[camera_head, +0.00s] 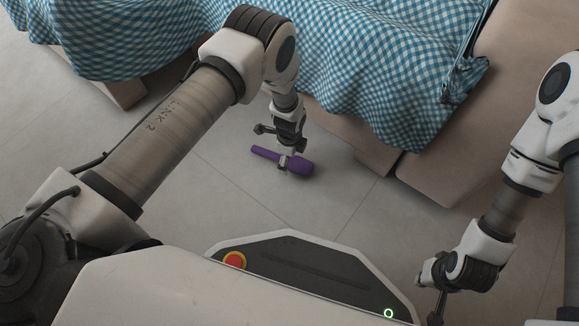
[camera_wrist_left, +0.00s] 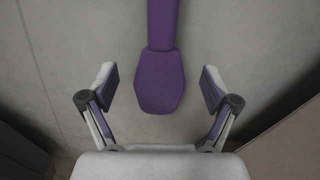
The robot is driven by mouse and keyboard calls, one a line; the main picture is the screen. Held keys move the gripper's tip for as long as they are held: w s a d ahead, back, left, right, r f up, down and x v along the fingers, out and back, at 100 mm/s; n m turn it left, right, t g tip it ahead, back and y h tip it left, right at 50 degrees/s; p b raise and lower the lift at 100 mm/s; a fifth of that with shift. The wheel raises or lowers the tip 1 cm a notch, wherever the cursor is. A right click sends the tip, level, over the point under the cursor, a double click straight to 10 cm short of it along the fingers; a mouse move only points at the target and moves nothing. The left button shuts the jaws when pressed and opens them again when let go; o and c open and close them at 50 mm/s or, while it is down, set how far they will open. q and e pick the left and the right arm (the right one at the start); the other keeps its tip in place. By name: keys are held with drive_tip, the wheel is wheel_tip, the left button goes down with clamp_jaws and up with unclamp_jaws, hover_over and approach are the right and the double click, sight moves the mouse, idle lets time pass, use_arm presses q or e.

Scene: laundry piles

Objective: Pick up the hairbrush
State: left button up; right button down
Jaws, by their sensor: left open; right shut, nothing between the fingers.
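The purple hairbrush (camera_head: 300,167) lies on the tiled floor, its handle pointing up-left in the head view. In the left wrist view the wide head of the hairbrush (camera_wrist_left: 160,82) shows at the middle, with its narrower handle running to the top edge. My left gripper (camera_head: 284,161) points down over the hairbrush. Its open fingers (camera_wrist_left: 160,79) stand on either side of the brush head, with a gap on both sides; I cannot tell their exact height above the floor. My right gripper (camera_head: 437,308) is shut and empty at the lower right, near the bottom edge.
A bed or sofa with a blue-and-white checked cover (camera_head: 375,70) and a beige base (camera_head: 435,180) stands just behind the hairbrush. The grey tiled floor (camera_head: 215,185) around the hairbrush is clear. My own base fills the bottom of the head view.

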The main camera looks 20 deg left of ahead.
use_arm(q)
wheel_tip(320, 180, down, 2)
drive_tip(key=shift+f+b, duration=0.1)
drive_tip(key=shift+b, duration=0.2)
drive_tip(key=shift+r, duration=0.2)
drive_tip(key=c, duration=1.3)
